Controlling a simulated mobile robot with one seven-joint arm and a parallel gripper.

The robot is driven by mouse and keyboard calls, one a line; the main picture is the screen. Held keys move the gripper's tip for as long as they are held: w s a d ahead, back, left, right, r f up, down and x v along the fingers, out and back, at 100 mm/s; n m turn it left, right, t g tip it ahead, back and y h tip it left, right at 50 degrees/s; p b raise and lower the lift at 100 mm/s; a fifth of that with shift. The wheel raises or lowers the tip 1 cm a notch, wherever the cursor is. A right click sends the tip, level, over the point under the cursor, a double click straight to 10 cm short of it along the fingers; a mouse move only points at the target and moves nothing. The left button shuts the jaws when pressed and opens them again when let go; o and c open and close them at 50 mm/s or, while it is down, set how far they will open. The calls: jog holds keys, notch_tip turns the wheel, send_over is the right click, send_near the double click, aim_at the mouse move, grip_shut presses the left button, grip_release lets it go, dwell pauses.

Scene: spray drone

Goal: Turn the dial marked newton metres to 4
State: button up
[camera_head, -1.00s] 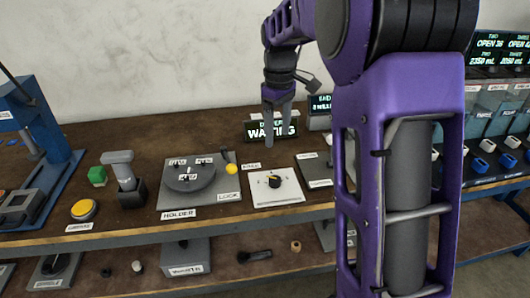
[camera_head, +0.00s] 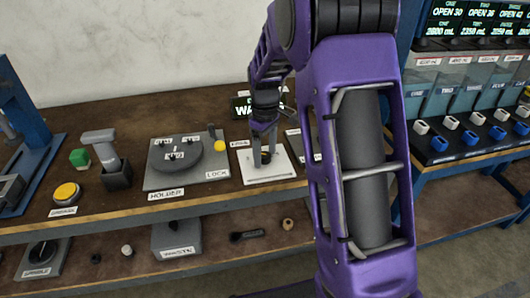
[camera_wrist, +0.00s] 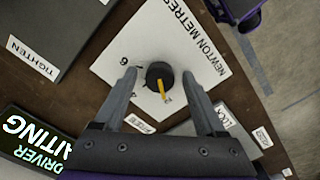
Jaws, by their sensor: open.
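The newton metres dial is a round black knob (camera_wrist: 157,75) with a yellow pointer, on a white plate (camera_wrist: 175,38) printed NEWTON METRES. The pointer aims toward the bottom of the wrist view, slightly right. A 6 shows on the plate left of the knob; another mark near the left finger is too small to read surely. My gripper (camera_wrist: 159,77) is open, one finger on each side of the knob, with visible gaps in the wrist view. In the head view my gripper (camera_head: 263,158) is over the plate (camera_head: 284,168) and partly hides the knob.
A grey holder (camera_head: 217,170) with a round disc stands left of the plate, with a yellow-knobbed lock lever at its edge. A panel labelled TIGHTEN (camera_wrist: 62,38) lies beside the plate. A dark driver display (camera_wrist: 30,140) stands behind. Bins are at the right.

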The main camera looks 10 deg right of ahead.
grip_shut()
dwell(0.3)
jog(key=m+p, duration=0.2)
jog(key=m, duration=0.3)
jog(key=shift+r+m, duration=0.15)
jog(key=shift+m, duration=0.25)
jog(key=m+p, duration=0.2)
jog(key=m, duration=0.3)
jog(key=shift+m, duration=0.4)
jog(key=shift+w, duration=0.1)
grip_release()
